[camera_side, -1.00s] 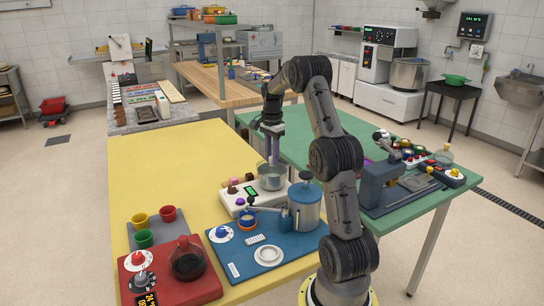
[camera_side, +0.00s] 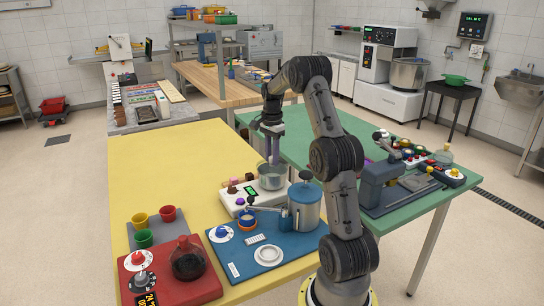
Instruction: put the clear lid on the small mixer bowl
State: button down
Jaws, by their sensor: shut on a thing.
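The small mixer bowl (camera_side: 272,183) is a grey metal bowl. It stands on a white unit (camera_side: 240,203) with a green display, near the right edge of the yellow table. My gripper (camera_side: 273,161) points straight down at the mouth of the bowl, its fingertips at or just above the rim. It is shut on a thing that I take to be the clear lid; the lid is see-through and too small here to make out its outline. I cannot tell whether it touches the rim.
A blue canister (camera_side: 305,205) with a lever stands on a blue mat (camera_side: 243,263) just in front of the bowl. The yellow table (camera_side: 165,170) is clear farther left. A green table (camera_side: 330,150) adjoins at right.

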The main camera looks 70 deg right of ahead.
jog(key=shift+f, duration=0.1)
dwell(0.6)
jog(key=c, duration=0.6)
grip_release()
jog(key=shift+o, duration=0.4)
jog(key=o, duration=0.4)
jog(key=shift+r, duration=3.5)
